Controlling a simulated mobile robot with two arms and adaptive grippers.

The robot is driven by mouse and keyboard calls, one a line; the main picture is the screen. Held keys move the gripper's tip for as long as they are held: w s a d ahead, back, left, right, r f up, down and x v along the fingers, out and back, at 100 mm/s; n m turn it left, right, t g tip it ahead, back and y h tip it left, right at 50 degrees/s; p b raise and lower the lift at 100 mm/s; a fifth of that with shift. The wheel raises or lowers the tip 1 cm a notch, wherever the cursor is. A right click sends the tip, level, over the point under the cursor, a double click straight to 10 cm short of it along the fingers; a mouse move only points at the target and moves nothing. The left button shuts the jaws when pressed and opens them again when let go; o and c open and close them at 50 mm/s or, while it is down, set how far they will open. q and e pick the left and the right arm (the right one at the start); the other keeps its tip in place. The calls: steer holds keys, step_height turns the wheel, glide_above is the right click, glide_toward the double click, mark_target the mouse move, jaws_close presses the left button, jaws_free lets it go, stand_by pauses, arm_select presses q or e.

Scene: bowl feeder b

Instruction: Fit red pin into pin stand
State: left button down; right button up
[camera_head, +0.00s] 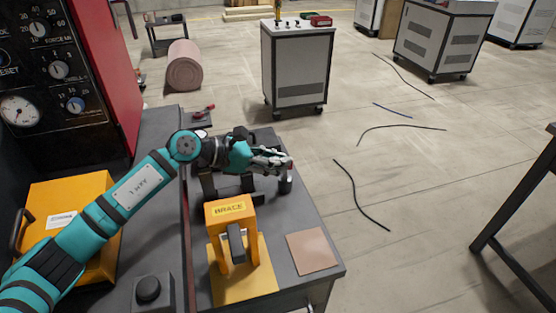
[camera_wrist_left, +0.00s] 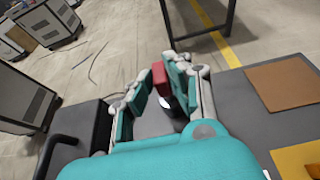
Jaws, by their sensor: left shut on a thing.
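My left gripper (camera_head: 272,160) is at the back right of the grey bench, above its surface. In the left wrist view my left gripper (camera_wrist_left: 158,92) is shut on the red pin (camera_wrist_left: 159,77), whose red end shows between the fingers with a small pale part below it. In the head view only a bit of red (camera_head: 290,163) shows at the fingertips. A dark fixture (camera_head: 285,183) stands beneath the gripper, partly hidden by it. I cannot tell for sure which part is the pin stand, or whether the pin touches it. My right gripper is out of view.
A yellow brace fixture (camera_head: 230,212) stands just in front of the gripper. A copper-coloured plate (camera_head: 311,251) lies at the bench's front right. A small red-handled item (camera_head: 203,111) lies at the back left. A yellow case (camera_head: 65,205) is under my left arm.

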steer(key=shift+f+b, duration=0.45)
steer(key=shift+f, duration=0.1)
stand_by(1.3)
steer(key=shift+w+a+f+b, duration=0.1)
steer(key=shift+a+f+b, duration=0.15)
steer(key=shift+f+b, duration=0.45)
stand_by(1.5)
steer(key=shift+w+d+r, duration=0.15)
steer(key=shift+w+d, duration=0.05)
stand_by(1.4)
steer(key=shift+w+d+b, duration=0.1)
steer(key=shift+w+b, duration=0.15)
steer(key=shift+b, duration=0.05)
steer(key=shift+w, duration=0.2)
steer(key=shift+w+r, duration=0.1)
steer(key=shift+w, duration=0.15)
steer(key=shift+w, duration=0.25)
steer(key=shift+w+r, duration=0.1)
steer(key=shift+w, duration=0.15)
